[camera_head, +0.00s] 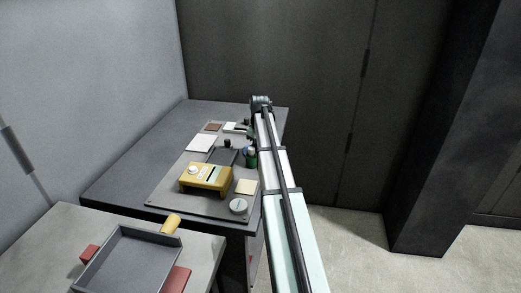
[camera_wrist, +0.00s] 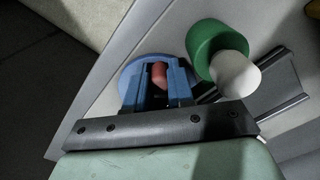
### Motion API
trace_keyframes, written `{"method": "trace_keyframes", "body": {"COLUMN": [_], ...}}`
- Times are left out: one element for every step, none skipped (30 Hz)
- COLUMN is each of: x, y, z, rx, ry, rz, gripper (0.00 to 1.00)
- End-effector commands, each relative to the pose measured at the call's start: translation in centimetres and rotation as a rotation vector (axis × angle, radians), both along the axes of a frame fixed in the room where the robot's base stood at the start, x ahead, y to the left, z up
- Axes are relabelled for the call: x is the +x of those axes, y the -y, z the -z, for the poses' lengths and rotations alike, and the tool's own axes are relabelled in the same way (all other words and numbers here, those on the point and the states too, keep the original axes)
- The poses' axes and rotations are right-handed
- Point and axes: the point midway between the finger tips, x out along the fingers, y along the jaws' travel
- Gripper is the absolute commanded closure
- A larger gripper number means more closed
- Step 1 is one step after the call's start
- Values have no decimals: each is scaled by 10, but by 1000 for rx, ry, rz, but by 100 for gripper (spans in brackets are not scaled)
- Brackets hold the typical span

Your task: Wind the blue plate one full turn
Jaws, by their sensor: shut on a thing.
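The blue plate (camera_wrist: 131,75) is a round disc lying on the grey panel in the wrist view, partly hidden by my fingers. A reddish peg (camera_wrist: 159,75) stands up from the plate, off its middle as far as I can tell. My gripper (camera_wrist: 157,82) is over the plate, with one finger on each side of the peg, shut on it. In the head view my arm and the things around it hide most of the plate, and the fingertips cannot be made out.
A green cylinder (camera_wrist: 207,43) with a white round end (camera_wrist: 235,75) stands close to the right of my fingers. A grey tray (camera_head: 79,287) sits at the front left.

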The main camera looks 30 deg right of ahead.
Motion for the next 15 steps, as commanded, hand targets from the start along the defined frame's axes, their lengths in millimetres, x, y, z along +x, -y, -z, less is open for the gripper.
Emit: {"method": "trace_keyframes", "body": {"x": [0,0,0,0,0,0,0,0,0,0,0,0,0,0,0], "y": [-1,-1,-1,-1,-1,-1,-1,-1,-1,-1,-1,-1,-1,-1,-1], "z": [0,0,0,0,0,0,0,0,0,0,0,0,0,0,0], "rx": [0,0,0,0,0,0,0,0,0,0,0,0,0,0,0], "ry": [0,0,0,0,0,0,0,0,0,0,0,0,0,0,0], "rz": [8,12,14,14,14,14,13,13,13,13,13,13,13,13,13], "gripper": [100,100,100,100,100,100,100,100,100,76,73,69,66,63,59]}}
